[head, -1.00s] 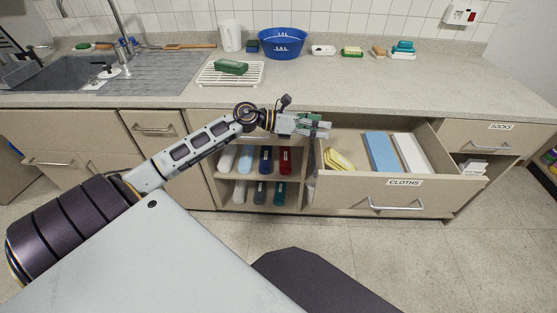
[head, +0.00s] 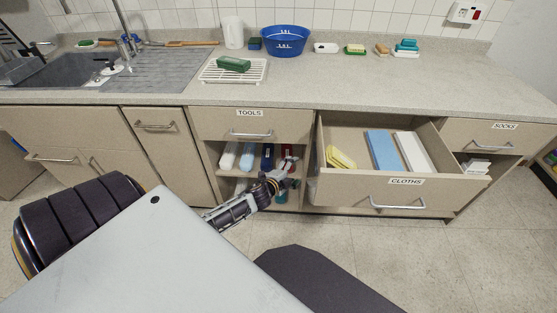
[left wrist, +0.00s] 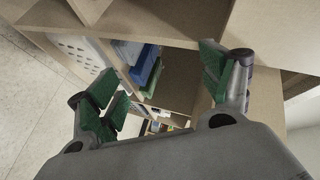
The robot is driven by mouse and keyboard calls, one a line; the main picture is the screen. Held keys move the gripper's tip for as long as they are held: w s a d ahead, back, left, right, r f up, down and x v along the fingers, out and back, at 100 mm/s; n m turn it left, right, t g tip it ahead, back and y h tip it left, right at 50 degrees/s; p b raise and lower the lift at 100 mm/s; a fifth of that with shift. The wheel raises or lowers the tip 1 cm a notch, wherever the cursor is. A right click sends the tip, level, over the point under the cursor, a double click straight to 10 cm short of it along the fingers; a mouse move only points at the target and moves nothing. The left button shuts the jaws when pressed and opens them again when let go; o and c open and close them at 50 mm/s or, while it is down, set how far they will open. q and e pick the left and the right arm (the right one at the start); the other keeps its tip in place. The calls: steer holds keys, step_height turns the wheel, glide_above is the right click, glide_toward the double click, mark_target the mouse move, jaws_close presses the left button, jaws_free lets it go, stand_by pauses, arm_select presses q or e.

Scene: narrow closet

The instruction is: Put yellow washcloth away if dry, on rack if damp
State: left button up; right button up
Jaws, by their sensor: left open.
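A folded yellow washcloth (head: 341,159) lies at the left end of the open drawer labelled CLOTHS (head: 404,182). Beside it in the drawer lie a blue folded cloth (head: 383,151) and a white folded cloth (head: 413,152). My left gripper (head: 290,178) is low in front of the open shelves, left of the drawer and apart from the washcloth. In the left wrist view its green-padded fingers (left wrist: 160,95) are spread with nothing between them. A white drying rack (head: 250,76) on the counter carries a green item (head: 233,64). My right gripper is out of view.
Open shelves (head: 225,181) hold several coloured rolled items below the TOOLS drawer (head: 250,125), which is shut. The CLOTHS drawer juts out over the floor. A blue basin (head: 284,42), a sink (head: 58,75) and soaps line the counter. The counter's front middle is clear.

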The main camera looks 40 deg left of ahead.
arm_select(q)
steer(key=s+d+f+n+g, duration=0.4)
steer(key=s+f+n, duration=0.1)
steer(key=s+f, duration=0.55)
steer(key=s+d+f+n+g, duration=0.45)
steer(key=s+f, duration=0.45)
steer(key=f, duration=0.3)
steer(key=s+d+f+n+g, duration=0.2)
steer(key=s+d, duration=0.4)
steer(key=s, duration=0.3)
step_height(320, 180, down, 3)
steer(key=shift+s+d+r+g+h, duration=0.2)
steer(key=shift+d+g+h, duration=0.15)
steer(key=shift+g, duration=0.5)
